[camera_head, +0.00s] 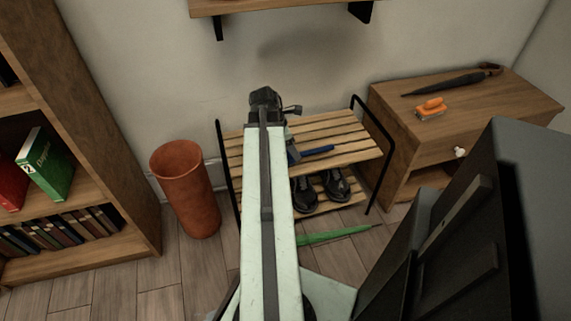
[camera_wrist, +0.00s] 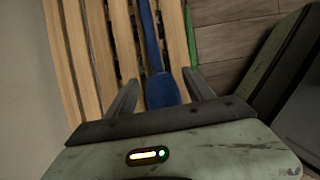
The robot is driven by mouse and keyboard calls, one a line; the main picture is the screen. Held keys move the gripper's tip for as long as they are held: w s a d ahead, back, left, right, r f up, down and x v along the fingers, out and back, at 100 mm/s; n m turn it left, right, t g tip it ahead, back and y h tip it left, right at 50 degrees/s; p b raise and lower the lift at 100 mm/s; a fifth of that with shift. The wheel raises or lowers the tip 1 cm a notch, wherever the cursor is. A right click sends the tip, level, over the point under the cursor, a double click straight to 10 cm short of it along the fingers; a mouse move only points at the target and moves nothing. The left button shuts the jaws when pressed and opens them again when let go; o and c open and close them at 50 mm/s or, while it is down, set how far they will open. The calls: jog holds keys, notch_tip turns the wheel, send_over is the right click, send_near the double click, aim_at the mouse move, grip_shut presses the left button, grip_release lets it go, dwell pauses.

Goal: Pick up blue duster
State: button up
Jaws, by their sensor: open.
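The blue duster (camera_head: 318,150) lies on the top slats of the wooden shoe rack (camera_head: 243,159), partly hidden behind my arm in the head view. In the wrist view the blue duster (camera_wrist: 161,91) runs between the two fingers of my gripper (camera_wrist: 161,80), its wide end nearest the palm and its thin handle pointing away. The fingers are spread apart with a gap on each side of the duster. I cannot tell how far above the slats they are.
Black shoes (camera_head: 335,186) stand on the rack's lower shelf. A green closed umbrella (camera_head: 335,236) lies on the floor. A terracotta bin (camera_head: 187,192) stands left of the rack. A wooden cabinet (camera_head: 490,110) at the right bears a dark umbrella (camera_head: 450,83) and an orange brush (camera_head: 431,106).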

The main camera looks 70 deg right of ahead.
jog(key=b+x, duration=0.4)
jog(key=x, duration=0.1)
jog(key=shift+s+d+f+b, duration=0.1)
jog(key=shift+d+f+b, duration=0.05)
jog(key=shift+d+b, duration=0.2)
grip_shut()
